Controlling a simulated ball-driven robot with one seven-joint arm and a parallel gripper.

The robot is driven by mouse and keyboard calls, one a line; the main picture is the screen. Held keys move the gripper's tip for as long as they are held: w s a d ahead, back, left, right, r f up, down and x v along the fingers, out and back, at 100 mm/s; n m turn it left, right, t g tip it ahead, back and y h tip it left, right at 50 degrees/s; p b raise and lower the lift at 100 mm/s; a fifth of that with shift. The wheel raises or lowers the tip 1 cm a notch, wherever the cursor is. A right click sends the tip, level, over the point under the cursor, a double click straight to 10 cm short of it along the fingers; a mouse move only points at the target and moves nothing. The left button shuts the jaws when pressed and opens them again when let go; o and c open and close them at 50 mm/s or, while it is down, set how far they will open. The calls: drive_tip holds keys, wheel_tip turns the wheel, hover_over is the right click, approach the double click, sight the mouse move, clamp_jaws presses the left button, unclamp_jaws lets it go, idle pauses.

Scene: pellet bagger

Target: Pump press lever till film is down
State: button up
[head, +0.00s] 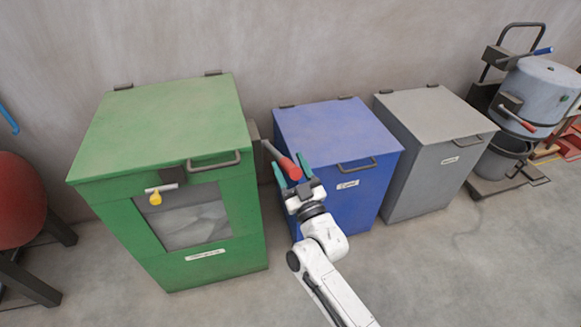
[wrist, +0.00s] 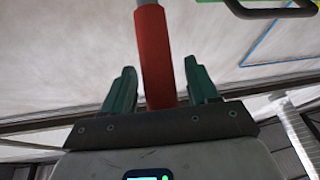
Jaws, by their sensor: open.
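The press lever has a red grip (head: 286,166) on a dark rod at the right side of the green bin (head: 158,120). It slopes down to the right in the head view. My gripper (head: 291,171) is open with its green fingers on either side of the red grip. In the wrist view, the red grip (wrist: 155,55) runs between the two fingers of my gripper (wrist: 154,88), with a gap on each side. The green bin's front window (head: 187,216) shows pale, crumpled film inside. A yellow knob (head: 155,198) sits at the window's upper left.
A blue bin (head: 345,190) and a grey bin (head: 440,170) stand to the right, lids shut. A grey drum machine (head: 540,92) with another red handle is at the far right. A red round object (head: 18,198) is at the left. The front floor is clear.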

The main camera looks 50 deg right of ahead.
drive_tip(key=shift+c, duration=0.4)
clamp_jaws()
drive_tip(key=shift+r, duration=0.15)
